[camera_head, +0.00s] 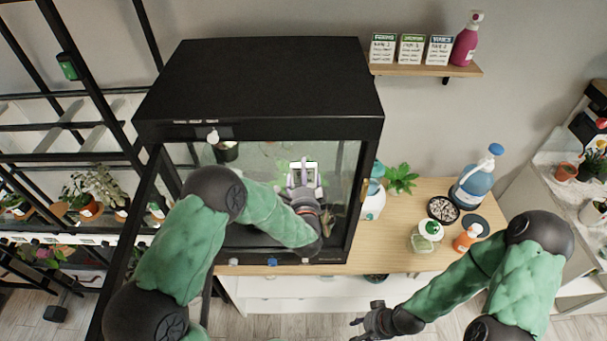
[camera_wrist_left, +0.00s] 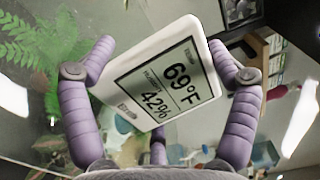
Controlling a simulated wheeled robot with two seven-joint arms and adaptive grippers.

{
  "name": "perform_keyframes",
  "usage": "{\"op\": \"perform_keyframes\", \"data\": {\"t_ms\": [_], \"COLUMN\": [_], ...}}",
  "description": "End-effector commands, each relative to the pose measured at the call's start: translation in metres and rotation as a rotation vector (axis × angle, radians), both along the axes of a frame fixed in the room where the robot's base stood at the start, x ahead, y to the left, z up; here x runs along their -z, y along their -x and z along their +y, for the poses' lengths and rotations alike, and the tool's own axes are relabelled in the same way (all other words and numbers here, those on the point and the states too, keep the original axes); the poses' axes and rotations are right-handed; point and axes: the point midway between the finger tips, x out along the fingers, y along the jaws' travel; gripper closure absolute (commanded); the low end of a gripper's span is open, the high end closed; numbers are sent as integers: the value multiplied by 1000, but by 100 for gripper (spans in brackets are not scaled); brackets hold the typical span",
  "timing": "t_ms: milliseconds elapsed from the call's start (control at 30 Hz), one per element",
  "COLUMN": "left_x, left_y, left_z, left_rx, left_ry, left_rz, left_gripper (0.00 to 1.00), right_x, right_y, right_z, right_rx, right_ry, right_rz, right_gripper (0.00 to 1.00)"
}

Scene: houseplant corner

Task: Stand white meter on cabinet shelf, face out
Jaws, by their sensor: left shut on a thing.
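The white meter (camera_wrist_left: 160,78) is in my left gripper, between its purple fingers, in the left wrist view. Its screen faces the wrist camera, reads 69°F and 42%, and looks tilted in that view. In the head view the meter (camera_head: 304,164) is a small white-edged block inside the black cabinet (camera_head: 262,88), partly hidden by the fingers. My left gripper (camera_head: 304,178) is shut on it, with the arm reaching in through the cabinet's front. I cannot tell whether the meter touches a shelf. My right gripper (camera_head: 361,314) is open and empty, low in front of the wooden counter.
A fern (camera_wrist_left: 35,45) is close on the left in the left wrist view. A spray bottle (camera_head: 473,182), a pebble bowl (camera_head: 442,209) and an orange bottle (camera_head: 467,238) stand on the wooden counter (camera_head: 395,255) right of the cabinet. A wall shelf (camera_head: 420,70) holds cards and a pink bottle.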

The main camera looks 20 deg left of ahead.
Motion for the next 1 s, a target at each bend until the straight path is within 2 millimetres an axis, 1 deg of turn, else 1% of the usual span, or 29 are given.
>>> {"op": "perform_keyframes", "data": {"t_ms": [133,267,300,333,367,700,833,967,1000], "left_x": [-1,3,3,3,3,2,-3,-1,0], "left_y": [0,0,0,0,0,0,0,18,26], "left_z": [0,0,0,0,0,0,0,-6,-9], "left_rx": [0,0,0,0,0,0,0,1,3], "left_ry": [0,0,0,0,0,0,0,0,-1], "left_rz": [-1,-1,0,0,0,0,0,1,1], "left_gripper": [63,63,10,1,0,0,0,0,0], "right_x": [0,4,4,3,3,3,-2,2,3], "right_y": [0,0,0,0,0,0,0,0,0], "right_z": [0,0,0,0,0,0,0,0,0], "right_rx": [0,0,0,0,0,0,0,0,0], "right_ry": [0,0,0,0,0,0,0,0,0], "right_rz": [0,0,0,0,0,0,0,0,0], "right_gripper": [60,60,60,60,60,60,60,60,60]}}
